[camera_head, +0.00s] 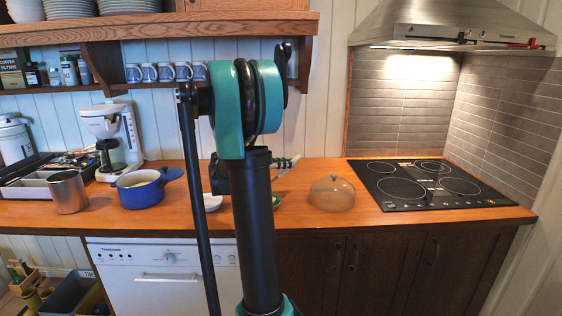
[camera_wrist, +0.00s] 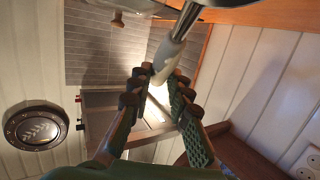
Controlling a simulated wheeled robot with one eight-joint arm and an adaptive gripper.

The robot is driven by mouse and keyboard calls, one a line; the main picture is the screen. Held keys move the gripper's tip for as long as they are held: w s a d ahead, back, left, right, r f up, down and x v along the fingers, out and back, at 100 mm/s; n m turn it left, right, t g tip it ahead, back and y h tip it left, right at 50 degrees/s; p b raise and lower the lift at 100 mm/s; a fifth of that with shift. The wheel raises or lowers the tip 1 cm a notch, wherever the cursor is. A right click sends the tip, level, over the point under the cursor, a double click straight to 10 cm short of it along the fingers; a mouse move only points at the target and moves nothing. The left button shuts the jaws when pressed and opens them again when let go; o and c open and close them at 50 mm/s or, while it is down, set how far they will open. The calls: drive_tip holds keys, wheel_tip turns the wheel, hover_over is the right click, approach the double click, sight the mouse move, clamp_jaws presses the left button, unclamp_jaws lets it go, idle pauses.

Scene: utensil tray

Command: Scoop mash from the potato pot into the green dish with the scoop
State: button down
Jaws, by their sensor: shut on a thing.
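My gripper (camera_wrist: 157,82) is shut on the pale handle of the scoop (camera_wrist: 168,55) in the wrist view. The scoop's metal shaft runs up out of the picture, and its bowl is out of view there. In the head view my arm hides most of the gripper and scoop. The blue pot (camera_head: 138,196), with pale yellow mash inside, stands on the counter at the left, apart from my gripper. The green dish (camera_head: 276,201) shows only as a small edge just right of my arm.
A white dish (camera_head: 212,203) sits left of my arm. A metal canister (camera_head: 68,193), a coffee maker (camera_head: 112,140) and a utensil tray (camera_head: 35,185) stand at the left. A brown dome (camera_head: 332,194) and the cooktop (camera_head: 430,183) are at the right. A shelf (camera_head: 150,30) overhangs the counter.

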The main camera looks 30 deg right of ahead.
drive_tip(key=shift+s+d+f+y, duration=0.1)
drive_tip(key=shift+d+f+y, duration=0.4)
drive_tip(key=shift+d+y, duration=0.45)
drive_tip(key=y, duration=0.2)
drive_tip(key=d+y, duration=0.1)
drive_tip(key=shift+d+y, duration=0.1)
drive_tip(key=shift+y, duration=0.25)
drive_tip(key=shift+d+y, duration=0.2)
drive_tip(key=shift+y, duration=0.5)
